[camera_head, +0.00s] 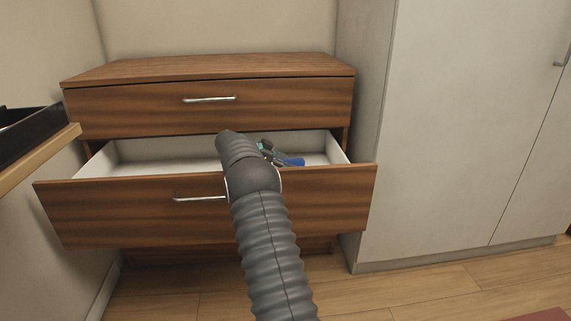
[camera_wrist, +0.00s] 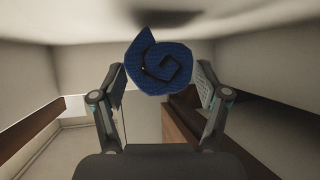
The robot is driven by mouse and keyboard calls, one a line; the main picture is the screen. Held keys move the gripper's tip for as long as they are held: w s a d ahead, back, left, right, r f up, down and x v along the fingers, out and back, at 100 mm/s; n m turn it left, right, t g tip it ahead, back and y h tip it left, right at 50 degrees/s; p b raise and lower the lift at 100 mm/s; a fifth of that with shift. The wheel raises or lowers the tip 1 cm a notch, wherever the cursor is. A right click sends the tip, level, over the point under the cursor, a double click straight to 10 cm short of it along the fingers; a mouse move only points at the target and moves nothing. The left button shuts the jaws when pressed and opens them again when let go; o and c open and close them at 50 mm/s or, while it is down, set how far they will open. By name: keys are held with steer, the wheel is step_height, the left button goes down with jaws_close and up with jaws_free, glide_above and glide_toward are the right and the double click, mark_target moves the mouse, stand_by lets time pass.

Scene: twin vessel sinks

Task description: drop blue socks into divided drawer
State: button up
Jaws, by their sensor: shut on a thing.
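The blue socks (camera_wrist: 158,66) are a rolled bundle with a spiral end, seen between my two fingers in the wrist view. In the head view only a small blue part of the socks (camera_head: 292,161) shows. My gripper (camera_head: 272,151) is shut on the socks. It appears over or inside the open lower drawer (camera_head: 310,207), toward its right half; its exact height is hard to tell. My arm hides part of the drawer. The drawer is pulled out, with white inner walls, and I cannot make out any dividers.
The upper drawer (camera_head: 150,108) of the wooden dresser is shut, above and behind the open one. A tall pale cabinet (camera_head: 450,120) stands at the right. A dark tray (camera_head: 30,130) on a wooden ledge juts in at the left.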

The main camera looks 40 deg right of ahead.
steer(key=o, duration=1.1)
steer(key=r+p, duration=0.2)
steer(key=shift+p, duration=0.3)
steer(key=f+v, duration=0.1)
steer(key=v, duration=1)
steer(key=s+a+r+n+t+y, duration=0.3)
steer(key=s+a+r+n, duration=0.25)
steer(key=s+a, duration=0.3)
steer(key=s+a+r+n+t+y, duration=0.2)
steer(key=s+a+r+n, duration=0.35)
steer(key=s+a, duration=0.3)
steer(key=s+a+f+n+t+y, duration=0.2)
steer(key=s+a, duration=0.6)
steer(key=s, duration=0.4)
steer(key=s+a+f+n+t+y, duration=0.2)
steer(key=s+a+f+n+y, duration=0.2)
steer(key=s, duration=0.9)
steer(key=a+f+n, duration=0.3)
steer(key=a+n, duration=0.1)
steer(key=a, duration=0.1)
steer(key=shift+n+y, duration=0.3)
